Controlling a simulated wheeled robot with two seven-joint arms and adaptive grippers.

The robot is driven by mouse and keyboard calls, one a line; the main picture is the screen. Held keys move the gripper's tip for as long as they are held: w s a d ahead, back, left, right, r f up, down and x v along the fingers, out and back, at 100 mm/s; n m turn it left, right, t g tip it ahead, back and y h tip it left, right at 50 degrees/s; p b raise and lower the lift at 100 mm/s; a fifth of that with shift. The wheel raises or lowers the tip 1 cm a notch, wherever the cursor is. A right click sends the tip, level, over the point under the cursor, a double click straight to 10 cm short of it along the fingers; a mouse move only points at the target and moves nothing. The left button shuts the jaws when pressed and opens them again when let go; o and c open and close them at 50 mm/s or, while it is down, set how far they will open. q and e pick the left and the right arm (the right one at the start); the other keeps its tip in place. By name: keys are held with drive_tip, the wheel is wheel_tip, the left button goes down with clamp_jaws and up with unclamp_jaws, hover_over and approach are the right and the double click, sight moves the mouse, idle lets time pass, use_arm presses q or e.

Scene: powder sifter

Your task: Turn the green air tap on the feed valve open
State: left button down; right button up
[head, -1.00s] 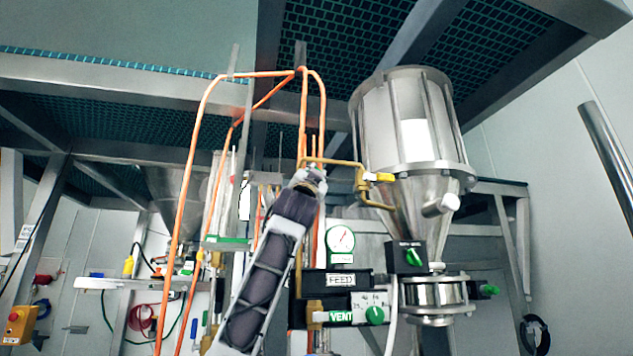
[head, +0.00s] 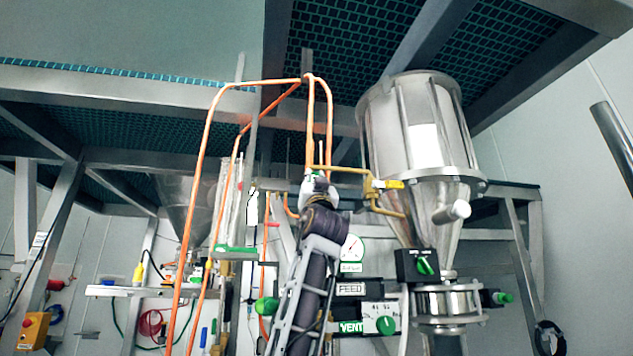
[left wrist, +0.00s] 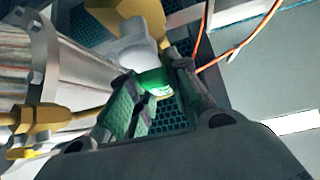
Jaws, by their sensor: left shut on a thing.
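In the head view my left arm rises at the centre, and its gripper (head: 317,182) is up at the pale valve fitting under the orange hoses. In the left wrist view the left gripper (left wrist: 155,92) has its two fingers on either side of the green tap (left wrist: 154,82) and is shut on it. The tap sits beside a white valve body (left wrist: 132,47) and brass fittings. In the head view the gripper and wrist hide most of the tap, so its angle is unclear. My right gripper is not in view.
Orange hoses (head: 203,170) loop around the gripper. To the right are brass pipework with a yellow handle (head: 388,184), a steel hopper (head: 408,135), a gauge (head: 352,249), the FEED label (head: 350,288) and a green VENT knob (head: 386,325). A steel platform (head: 120,95) is overhead.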

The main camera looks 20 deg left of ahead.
use_arm(q)
drive_tip(key=shift+a+f+n+g+y+p, duration=0.15)
drive_tip(key=shift+n+g+y, duration=0.2)
drive_tip(key=shift+n+y, duration=0.3)
drive_tip(key=shift+a+f+n+g+y+p, duration=0.15)
drive_tip(key=shift+n+g+y, duration=0.2)
drive_tip(key=shift+n+y, duration=0.3)
drive_tip(key=c, duration=1.3)
unclamp_jaws()
drive_tip(key=shift+s+r, duration=0.1)
drive_tip(key=shift+r, duration=0.15)
drive_tip(key=shift+s+d, duration=0.1)
drive_tip(key=shift+s, duration=0.05)
drive_tip(key=shift+v, duration=5.95)
